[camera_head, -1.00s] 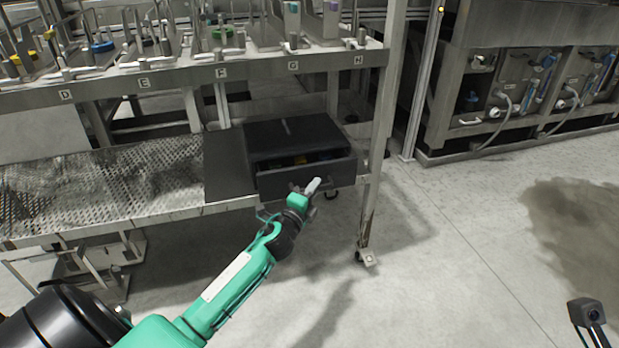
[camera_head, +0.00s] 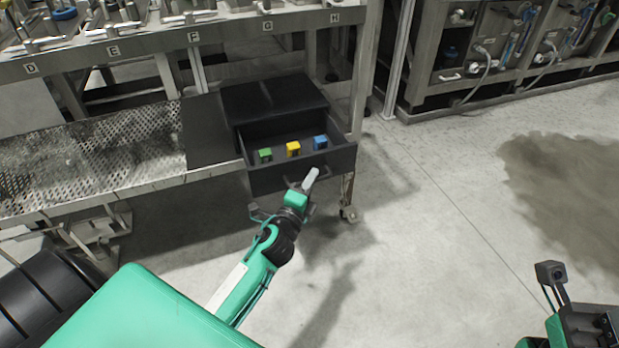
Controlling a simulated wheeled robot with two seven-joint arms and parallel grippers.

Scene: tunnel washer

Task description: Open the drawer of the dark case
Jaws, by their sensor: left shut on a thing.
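The dark case (camera_head: 272,97) stands on the lower shelf of the metal rack. Its drawer (camera_head: 284,176) is pulled well out toward me, with its front panel past the shelf edge. Inside the drawer lie a green block (camera_head: 265,155), a yellow block (camera_head: 293,148) and a blue block (camera_head: 320,142). My left gripper (camera_head: 306,184) is at the drawer's front, shut on the drawer handle; the handle is partly hidden by the fingers. My right gripper does not show; only part of my right arm is at the bottom right.
A perforated metal shelf (camera_head: 90,165) runs left of the case, with a flat dark panel (camera_head: 208,132) beside the case. A rack leg on a caster (camera_head: 349,212) stands right of the drawer. The concrete floor in front is clear, with a dark stain at right.

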